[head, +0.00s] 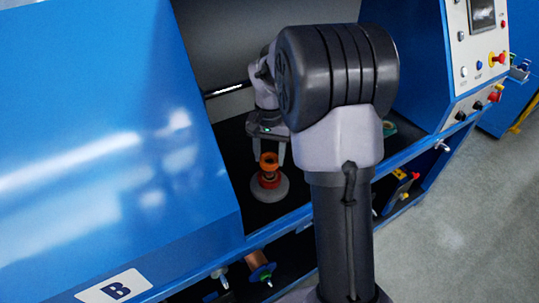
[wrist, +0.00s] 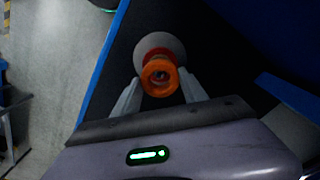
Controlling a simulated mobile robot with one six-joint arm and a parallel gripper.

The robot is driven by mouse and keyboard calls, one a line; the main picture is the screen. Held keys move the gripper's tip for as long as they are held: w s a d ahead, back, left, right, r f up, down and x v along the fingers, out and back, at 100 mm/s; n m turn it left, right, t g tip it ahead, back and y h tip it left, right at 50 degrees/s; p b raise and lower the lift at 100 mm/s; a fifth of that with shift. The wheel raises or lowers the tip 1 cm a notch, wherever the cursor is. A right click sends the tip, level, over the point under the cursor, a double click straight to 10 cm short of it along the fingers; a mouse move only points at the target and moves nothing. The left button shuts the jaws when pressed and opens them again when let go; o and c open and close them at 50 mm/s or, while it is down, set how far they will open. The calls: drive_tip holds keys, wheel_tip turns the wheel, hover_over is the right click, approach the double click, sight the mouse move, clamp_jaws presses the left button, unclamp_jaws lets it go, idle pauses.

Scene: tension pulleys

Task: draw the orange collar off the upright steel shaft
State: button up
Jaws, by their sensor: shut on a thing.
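The orange collar (head: 268,159) is seen inside the blue machine in the head view, above a red part and a pale grey round base (head: 270,190). In the wrist view the collar (wrist: 160,77) appears as an orange ring with a dark hole, in line with the red part and grey disc (wrist: 151,43) behind it. My gripper (head: 269,160) reaches down from above and is shut on the collar, one finger on each side. The steel shaft cannot be made out clearly; something small shows inside the collar's hole. I cannot tell whether the collar has risen along it.
The blue machine housing (head: 110,130) closes in on the left. A control panel (head: 482,55) with buttons stands at the right. The machine's front edge (head: 290,223) runs below the collar. The dark floor around the grey base looks mostly clear.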

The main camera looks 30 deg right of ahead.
drive_tip(key=shift+r+p, duration=0.45)
drive_tip(key=shift+r, duration=0.35)
drive_tip(key=r+p, duration=0.4)
drive_tip(key=shift+s+a+r, duration=0.2)
drive_tip(key=shift+r, duration=0.05)
drive_tip(key=shift+f, duration=0.1)
